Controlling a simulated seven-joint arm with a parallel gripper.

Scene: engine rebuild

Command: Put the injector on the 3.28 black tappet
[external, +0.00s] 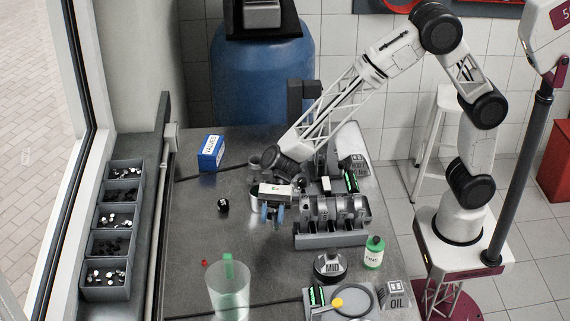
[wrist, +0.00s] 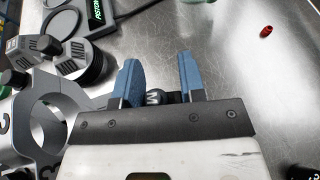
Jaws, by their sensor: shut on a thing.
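My gripper (external: 272,216) is above the bench, just left of the grey engine block (external: 332,235). In the wrist view my gripper (wrist: 158,68) has its two blue fingers shut on a small dark piece (wrist: 154,97) with a white mark like an M. Most of this piece is hidden by the fingers and gripper body, so I cannot tell if it is the injector. A small black piece with a white label (external: 223,206) stands on the bench to the left. It may be the tappet, but its label is too small to read.
Left of my gripper the metal bench (external: 195,230) is mostly clear. A small red part (external: 204,263) and a clear green jug (external: 228,290) are nearer the front. A black MID weight (external: 330,267) and a green bottle (external: 374,253) stand right. Parts bins (external: 107,292) line the windowsill.

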